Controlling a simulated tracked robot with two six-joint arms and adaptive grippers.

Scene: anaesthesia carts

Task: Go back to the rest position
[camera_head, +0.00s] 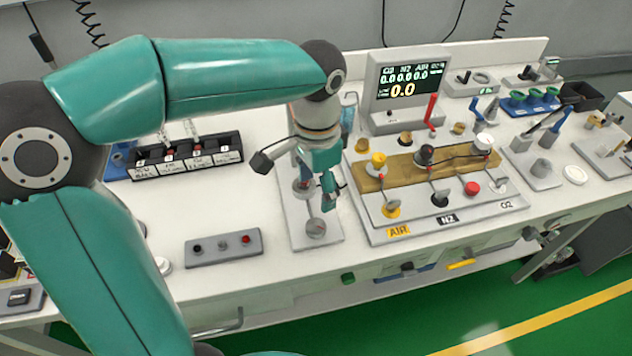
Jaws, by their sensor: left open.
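My left gripper (328,190) is at the end of the teal left arm, which comes in from the left and bends down over the table. The gripper points down, open and empty, above a light metal plate with round fittings (316,229). It hides part of that plate. I cannot tell whether the fingers touch anything there. My right gripper does not show.
A gas panel with AIR, N2 and O2 labels (447,217) and a display (403,83) stands right of the gripper. A black box with labelled compartments (188,157) and a grey three-button strip (224,247) are left. The white table (262,195) is bare between them.

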